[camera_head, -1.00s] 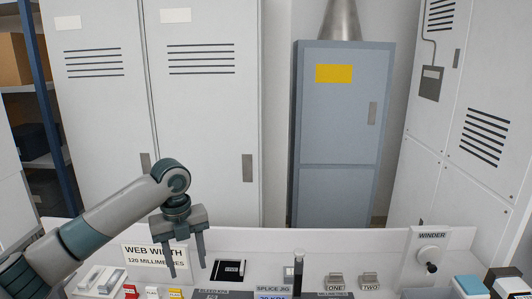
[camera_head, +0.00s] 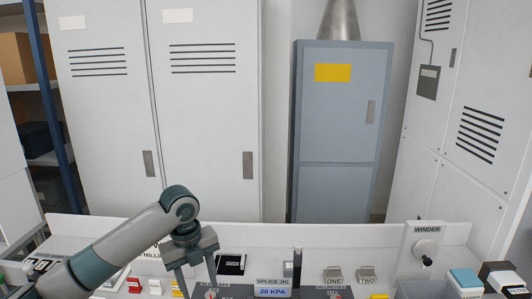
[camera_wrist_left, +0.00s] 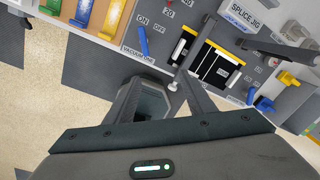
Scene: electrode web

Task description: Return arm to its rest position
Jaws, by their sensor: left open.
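My left gripper (camera_head: 197,284) is open and hangs low over the front left part of the bench, its fingers pointing down. It also shows in the left wrist view (camera_wrist_left: 158,82), with its two fingers spread apart. A thin rod with a pale round tip (camera_wrist_left: 172,86) appears close to the right finger there; I cannot tell whether they touch. No held object is visible. My left arm (camera_head: 120,243) reaches in from the lower left and bends at a joint above the gripper. My right gripper is not in view.
The splice jig label (camera_head: 272,281) and a black square (camera_head: 231,264) are right of the gripper. The winder (camera_head: 426,250) stands at the bench's right. Several small coloured pieces lie near the gripper. Tall cabinets (camera_head: 205,120) stand behind; the air above the bench is clear.

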